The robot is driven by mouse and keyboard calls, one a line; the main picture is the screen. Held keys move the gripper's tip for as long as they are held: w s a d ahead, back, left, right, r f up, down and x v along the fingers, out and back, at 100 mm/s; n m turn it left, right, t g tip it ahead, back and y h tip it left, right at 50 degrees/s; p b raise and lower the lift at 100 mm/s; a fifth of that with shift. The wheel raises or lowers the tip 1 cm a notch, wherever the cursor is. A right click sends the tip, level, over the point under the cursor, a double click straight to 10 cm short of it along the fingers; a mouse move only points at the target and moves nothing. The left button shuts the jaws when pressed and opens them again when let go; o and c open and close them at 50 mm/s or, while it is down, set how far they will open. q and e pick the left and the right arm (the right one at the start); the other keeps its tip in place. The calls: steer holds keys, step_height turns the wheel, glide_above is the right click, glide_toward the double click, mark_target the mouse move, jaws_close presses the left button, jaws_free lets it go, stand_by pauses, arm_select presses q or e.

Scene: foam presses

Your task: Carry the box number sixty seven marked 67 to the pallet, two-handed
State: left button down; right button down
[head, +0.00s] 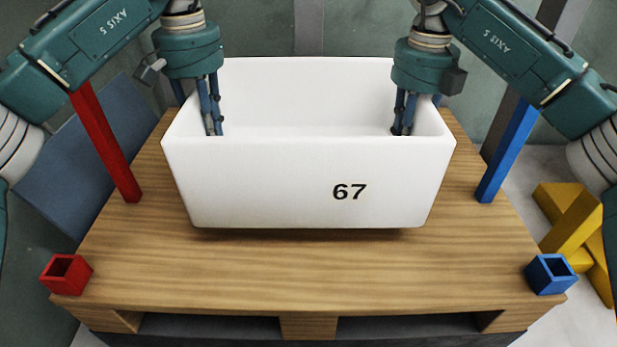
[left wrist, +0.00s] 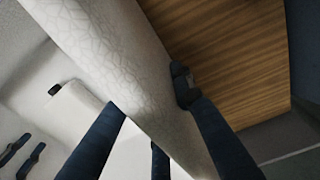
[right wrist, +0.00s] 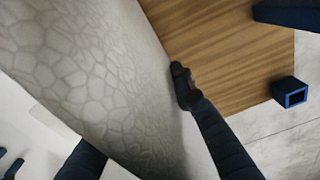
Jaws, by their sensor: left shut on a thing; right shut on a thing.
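The white box marked 67 (head: 310,185) is over the middle of the wooden pallet (head: 300,262), upright and looking level. A thin dark shadow runs under its front edge; I cannot tell whether it touches the boards. My left gripper (head: 212,128) is shut on the box's left wall, with fingers on both sides of it. My right gripper (head: 402,128) is shut on the right wall in the same way. The left wrist view shows the box wall (left wrist: 110,60) between the fingers, and the right wrist view shows the wall (right wrist: 90,70) too. The box's underside is hidden.
Red post (head: 105,145) and blue post (head: 508,150) stand at the pallet's sides. A red square socket (head: 66,274) and a blue one (head: 551,274) sit at its front corners. Yellow blocks (head: 572,225) lie on the right. The pallet's front strip is bare.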

arm_select(q)
steer(key=shift+a+r, duration=0.15)
steer(key=shift+a, duration=0.05)
arm_select(e)
steer(key=shift+d+r, duration=0.1)
steer(key=shift+d, duration=0.1)
arm_select(q)
steer(key=shift+f, duration=0.25)
arm_select(e)
steer(key=shift+f, duration=0.25)
